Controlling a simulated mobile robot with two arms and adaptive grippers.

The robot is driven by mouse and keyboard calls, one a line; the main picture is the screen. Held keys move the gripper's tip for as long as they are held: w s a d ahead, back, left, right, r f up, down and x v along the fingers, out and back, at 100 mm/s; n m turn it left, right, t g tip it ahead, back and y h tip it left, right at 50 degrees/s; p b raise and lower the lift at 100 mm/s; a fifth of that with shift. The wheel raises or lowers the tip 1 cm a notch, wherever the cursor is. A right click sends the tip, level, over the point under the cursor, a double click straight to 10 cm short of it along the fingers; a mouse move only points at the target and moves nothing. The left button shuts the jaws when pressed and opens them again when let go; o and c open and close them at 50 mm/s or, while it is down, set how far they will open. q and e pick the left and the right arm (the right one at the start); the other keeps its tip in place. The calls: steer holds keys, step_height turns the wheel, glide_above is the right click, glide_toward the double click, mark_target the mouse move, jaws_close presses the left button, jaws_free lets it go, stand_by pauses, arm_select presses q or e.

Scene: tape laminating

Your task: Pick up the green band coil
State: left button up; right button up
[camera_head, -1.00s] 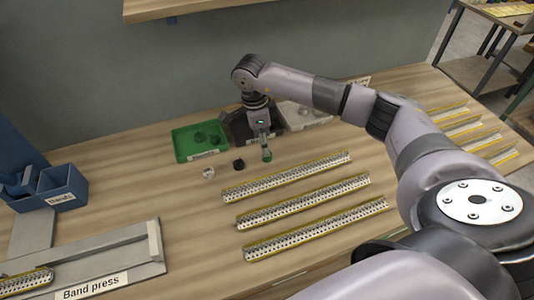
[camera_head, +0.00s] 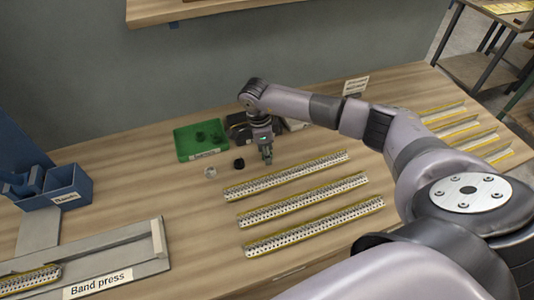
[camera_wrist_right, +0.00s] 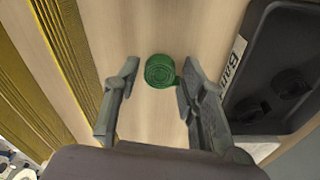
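The green band coil (camera_wrist_right: 160,70) lies on the wooden table in the right wrist view, between the fingertips of my right gripper (camera_wrist_right: 157,82). The fingers are spread, with the right finger very close to the coil's edge; I cannot tell whether they touch. In the head view my right gripper (camera_head: 267,157) points down at the table and hides most or all of the coil. My left gripper is in neither view.
A green tray (camera_head: 200,153) and a black tray (camera_wrist_right: 308,30) stand behind the gripper. A black coil (camera_head: 239,164) and a white coil (camera_head: 210,171) lie to its left. Perforated yellow-edged strips (camera_head: 285,176) lie in front. The band press (camera_head: 125,262) is at lower left.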

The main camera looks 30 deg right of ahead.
steer(key=c, duration=0.4)
steer(key=shift+r, duration=0.15)
